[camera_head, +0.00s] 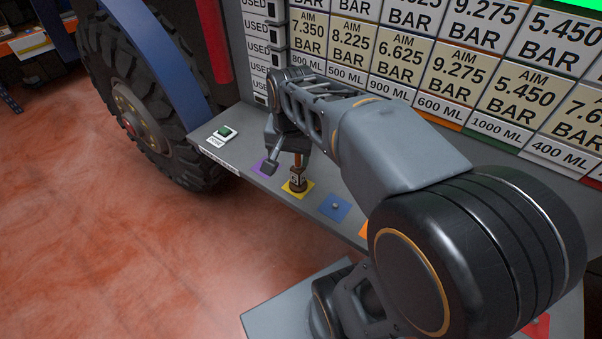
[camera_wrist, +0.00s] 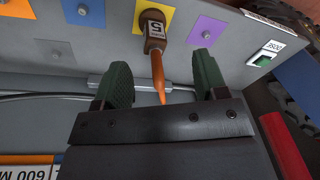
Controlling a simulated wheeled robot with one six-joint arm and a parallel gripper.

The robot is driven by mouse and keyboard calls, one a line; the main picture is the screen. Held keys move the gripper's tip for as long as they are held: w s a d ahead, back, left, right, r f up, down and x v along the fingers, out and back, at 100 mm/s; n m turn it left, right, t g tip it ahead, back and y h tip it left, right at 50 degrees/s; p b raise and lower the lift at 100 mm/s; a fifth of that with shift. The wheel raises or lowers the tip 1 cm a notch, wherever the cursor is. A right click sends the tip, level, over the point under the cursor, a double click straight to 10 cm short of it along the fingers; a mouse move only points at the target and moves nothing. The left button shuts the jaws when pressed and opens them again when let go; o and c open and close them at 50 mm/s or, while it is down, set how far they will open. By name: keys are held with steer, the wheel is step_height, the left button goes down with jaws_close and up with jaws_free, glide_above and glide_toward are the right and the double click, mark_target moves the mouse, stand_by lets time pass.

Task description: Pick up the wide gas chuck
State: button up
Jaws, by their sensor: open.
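The gas chuck (camera_head: 297,182) is a brown piece with a white label and a thin orange stem. It stands upright on the yellow square (camera_head: 306,189) of the grey shelf. In the wrist view the chuck (camera_wrist: 153,45) shows a "5" on its label, and its orange tip points toward my gripper's palm. My gripper (camera_wrist: 160,75) is open, with one green-padded finger on each side of the orange stem, apart from it. In the head view my gripper (camera_head: 284,162) is over the chuck, and my arm hides part of the shelf.
A purple square (camera_head: 262,168) and a blue square with a small peg (camera_head: 334,207) flank the yellow one. A green button (camera_head: 225,131) sits at the shelf's left end. A panel of BAR labels (camera_head: 400,50) rises behind. A large tyre (camera_head: 140,110) stands left.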

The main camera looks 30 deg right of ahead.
mark_target(298, 167)
steer(key=w+d+m+g, duration=0.1)
steer(key=w+d+m, duration=0.3)
steer(key=m, duration=0.1)
steer(key=shift+g, duration=0.3)
step_height(298, 167, down, 7)
steer(key=shift+r+p, duration=0.2)
steer(key=shift+p, duration=0.35)
steer(key=shift+s+f+p, duration=0.2)
steer(key=shift+f+p, duration=0.35)
steer(key=shift+f, duration=2.45)
steer(key=c, duration=1.1)
